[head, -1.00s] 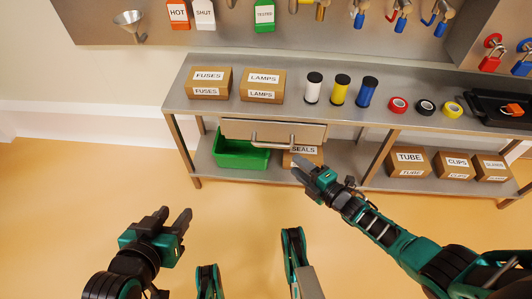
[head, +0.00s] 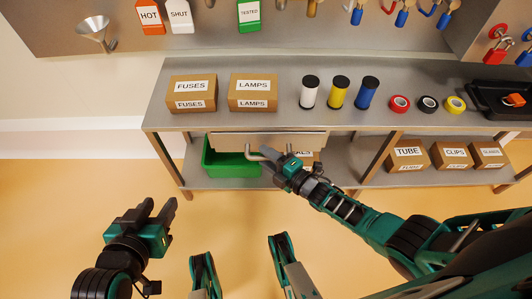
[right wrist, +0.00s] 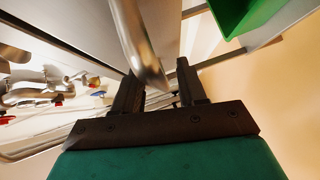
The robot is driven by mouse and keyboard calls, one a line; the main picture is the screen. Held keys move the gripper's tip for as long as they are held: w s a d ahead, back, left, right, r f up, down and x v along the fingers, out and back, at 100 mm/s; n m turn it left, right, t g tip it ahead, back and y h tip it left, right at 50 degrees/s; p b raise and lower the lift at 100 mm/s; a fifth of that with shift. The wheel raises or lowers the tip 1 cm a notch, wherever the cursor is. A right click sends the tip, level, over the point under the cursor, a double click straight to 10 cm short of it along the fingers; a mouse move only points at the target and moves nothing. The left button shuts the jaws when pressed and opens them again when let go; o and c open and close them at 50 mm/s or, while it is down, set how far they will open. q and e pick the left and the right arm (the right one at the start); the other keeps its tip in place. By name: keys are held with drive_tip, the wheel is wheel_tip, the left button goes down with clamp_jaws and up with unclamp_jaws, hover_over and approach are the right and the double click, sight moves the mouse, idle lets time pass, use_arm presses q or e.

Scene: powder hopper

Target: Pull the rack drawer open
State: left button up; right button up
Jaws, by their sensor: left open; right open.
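The drawer (head: 300,138) is a grey-brown front under the rack's worktop, above the green bin, and looks shut. Its bar handle (head: 252,152) sticks out below the worktop edge; its right part is partly hidden by my right gripper (head: 276,157). In the right wrist view the curved metal handle (right wrist: 140,45) runs down to the space between the open fingers of my right gripper (right wrist: 158,80). The fingers are not closed on it, and I cannot tell how deep it sits between them. My left gripper (head: 158,212) is open and empty, low at the left, away from the rack.
The worktop holds a fuses box (head: 191,92), a lamps box (head: 253,91), spools and tape rolls. Below are a green bin (head: 228,165), a partly hidden seals box, and the tube box (head: 406,153). The floor in front of the rack is clear.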

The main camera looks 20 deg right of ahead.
clamp_jaws()
idle(0.3)
idle(0.3)
